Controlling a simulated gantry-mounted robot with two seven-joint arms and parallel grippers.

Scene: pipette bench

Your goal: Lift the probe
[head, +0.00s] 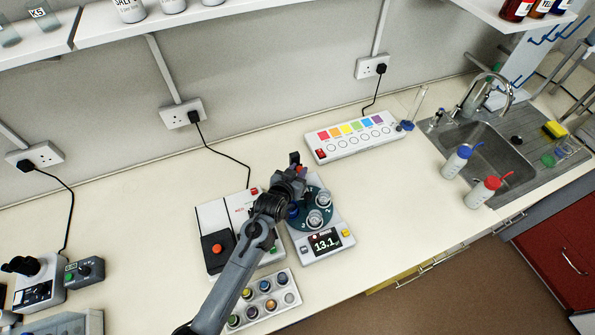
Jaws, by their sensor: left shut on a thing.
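My left gripper (298,168) is above the back edge of a white meter (338,225), whose screen reads about 13.1. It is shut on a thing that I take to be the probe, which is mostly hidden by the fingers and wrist. The meter has a dark teal round plate (327,205) carrying small clear cups (316,219). My arm and wrist cover the plate's left side. I cannot tell whether the probe is clear of the meter. My right gripper is not in view.
A white device with an orange-red knob (217,249) stands left of the meter. A rack of coloured-cap vials (277,283) is in front. A strip with coloured squares (350,141) lies behind. Wash bottles (487,189) stand by the sink (490,152). The bench right of the meter is clear.

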